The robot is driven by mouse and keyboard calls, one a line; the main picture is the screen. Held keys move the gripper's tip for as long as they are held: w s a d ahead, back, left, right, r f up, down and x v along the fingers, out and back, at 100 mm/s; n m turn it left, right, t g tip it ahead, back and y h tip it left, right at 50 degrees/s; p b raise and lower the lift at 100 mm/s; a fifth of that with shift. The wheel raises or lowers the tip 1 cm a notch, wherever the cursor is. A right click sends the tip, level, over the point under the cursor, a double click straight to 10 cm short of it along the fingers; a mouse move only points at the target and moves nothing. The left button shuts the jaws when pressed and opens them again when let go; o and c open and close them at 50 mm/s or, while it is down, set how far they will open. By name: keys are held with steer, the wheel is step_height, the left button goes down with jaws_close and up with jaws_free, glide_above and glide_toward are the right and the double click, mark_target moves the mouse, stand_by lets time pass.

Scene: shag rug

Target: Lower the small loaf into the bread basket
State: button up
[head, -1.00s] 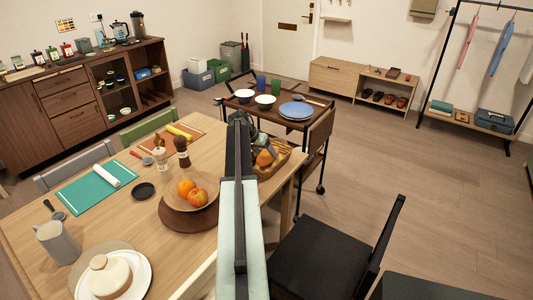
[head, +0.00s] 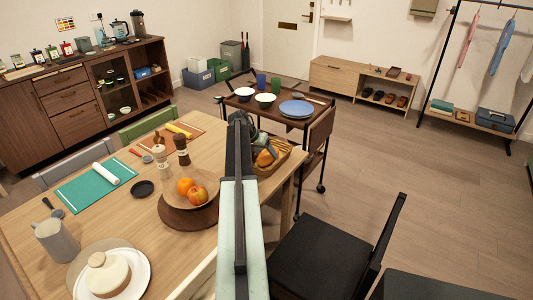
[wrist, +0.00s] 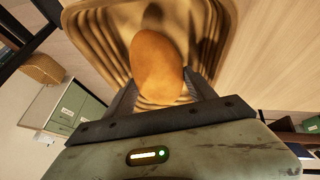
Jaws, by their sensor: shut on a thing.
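The small loaf (wrist: 157,66) is brown and rounded, held between the two dark fingers of my gripper (wrist: 160,92) in the wrist view. The bread basket (wrist: 88,30) is tan with ribbed walls and lies right behind the loaf there. The loaf overlaps the basket's inside; I cannot tell whether it touches the bottom. In the head view the basket (head: 284,158) sits at the table's right end, partly hidden by my arm. The loaf (head: 264,158) shows orange-brown at the basket, beside my gripper (head: 258,147).
The wooden table (head: 120,215) also bears a fruit bowl (head: 212,180), two mills (head: 181,152), a teal mat (head: 85,192) and a white lidded dish (head: 108,275). A dark trolley (head: 318,130) with bowls and plates stands just behind the basket. A black chair (head: 320,255) is at right.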

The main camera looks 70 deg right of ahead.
steer(key=o, duration=1.6)
steer(key=shift+c, duration=0.2)
steer(key=p+v, duration=0.7)
steer(key=v, duration=0.1)
steer(key=shift+s+d, duration=0.1)
steer(key=shift+f, duration=0.1)
